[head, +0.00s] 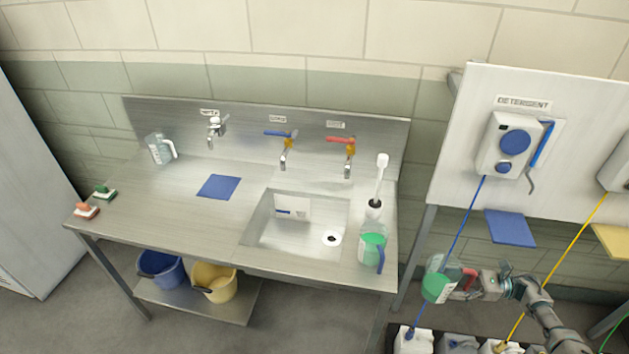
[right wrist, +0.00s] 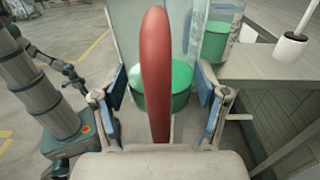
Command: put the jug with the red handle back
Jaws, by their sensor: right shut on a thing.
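The jug with the red handle (head: 437,284) is clear and holds green liquid. My right gripper (head: 474,282) is shut on its red handle, holding the jug in the air to the right of the sink counter. In the right wrist view the red handle (right wrist: 156,75) stands between the two blue-padded fingers (right wrist: 160,90), with the jug behind it. A jug with a blue handle (head: 372,247), also with green liquid, stands at the counter's right end. A jug with a white handle (head: 160,148) stands at the counter's back left. My left gripper is not in view.
The steel counter (head: 170,215) has a sink (head: 275,232), a blue mat (head: 219,187), a white brush in its holder (head: 373,208) and two scrub brushes (head: 87,210). A detergent dispenser (head: 507,143) hangs above a blue shelf (head: 510,228). White canisters (head: 413,341) stand below.

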